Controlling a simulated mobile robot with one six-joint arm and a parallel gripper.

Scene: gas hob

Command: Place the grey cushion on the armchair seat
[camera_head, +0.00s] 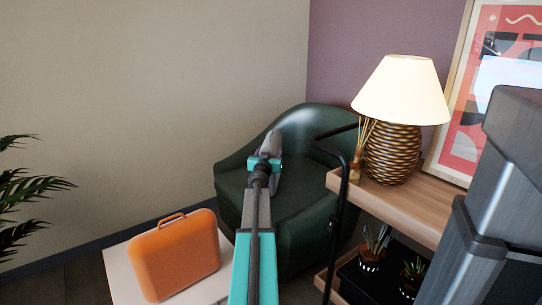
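The dark green armchair (231,187) stands in the corner, with its curved back against the wall and its seat partly hidden by my arm. A grey shape that looks like the grey cushion (271,147) shows narrow and upright over the seat, just beyond my gripper. My gripper (265,163) is at the end of my outstretched teal and grey arm, over the armchair and overlapping the grey cushion in the picture. Its fingertips are not clear, so I cannot tell whether it grips the cushion or whether the cushion touches the seat.
An orange case (175,256) stands on a white table (123,275) at the lower left. On the right, a wooden shelf unit (420,207) with a black frame bears a lamp (398,100) close to the armchair. Potted plants (372,256) stand on its lower shelf.

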